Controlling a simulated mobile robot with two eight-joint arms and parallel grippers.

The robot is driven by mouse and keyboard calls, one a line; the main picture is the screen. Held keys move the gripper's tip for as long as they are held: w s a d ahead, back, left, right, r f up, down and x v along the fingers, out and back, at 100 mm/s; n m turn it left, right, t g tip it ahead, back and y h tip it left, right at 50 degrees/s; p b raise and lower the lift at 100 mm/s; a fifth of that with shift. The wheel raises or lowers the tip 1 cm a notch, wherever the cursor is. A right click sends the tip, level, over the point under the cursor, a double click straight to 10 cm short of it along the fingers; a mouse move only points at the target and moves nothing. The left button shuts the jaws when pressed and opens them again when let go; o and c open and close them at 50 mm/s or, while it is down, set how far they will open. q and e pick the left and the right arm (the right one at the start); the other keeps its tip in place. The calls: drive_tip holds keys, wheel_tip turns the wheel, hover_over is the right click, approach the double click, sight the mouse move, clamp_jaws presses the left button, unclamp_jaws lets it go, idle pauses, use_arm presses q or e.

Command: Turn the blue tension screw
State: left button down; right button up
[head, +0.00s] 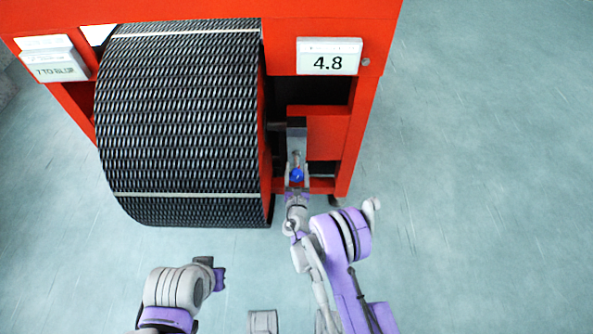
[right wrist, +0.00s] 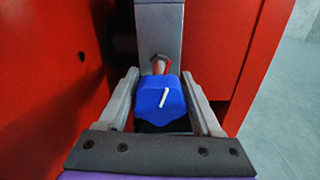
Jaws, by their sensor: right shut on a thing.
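The blue tension screw (head: 297,175) is a blue knob at the front of a grey bracket on the red machine, right of the mesh belt. In the right wrist view the blue knob (right wrist: 160,100) has a white mark, tilted a little to the right at its top. My right gripper (head: 297,184) is shut on the knob, with one finger on each side; its fingers also show in the right wrist view (right wrist: 162,97). My left arm (head: 180,288) shows at the lower left; its fingers are not clear to see.
The black mesh belt (head: 183,110) on its roller fills the left of the red machine frame (head: 335,25). A display (head: 329,56) reads 4.8. A grey label box (head: 55,65) sits at the upper left. The floor (head: 480,170) to the right is clear.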

drive_tip(key=m+b, duration=0.1)
drive_tip(key=m, duration=0.2)
drive_tip(key=shift+w+d+m, duration=0.1)
drive_tip(key=shift+m, duration=0.3)
drive_tip(key=m, duration=0.3)
drive_tip(key=shift+m+b, duration=0.3)
drive_tip(key=shift+b, duration=0.05)
drive_tip(key=m+b, duration=0.1)
drive_tip(key=m, duration=0.5)
drive_tip(key=shift+d+f+b, duration=0.1)
drive_tip(key=shift+b, duration=0.2)
drive_tip(key=shift+m, duration=0.3)
drive_tip(key=o, duration=1.4)
drive_tip(key=shift+c, duration=0.2)
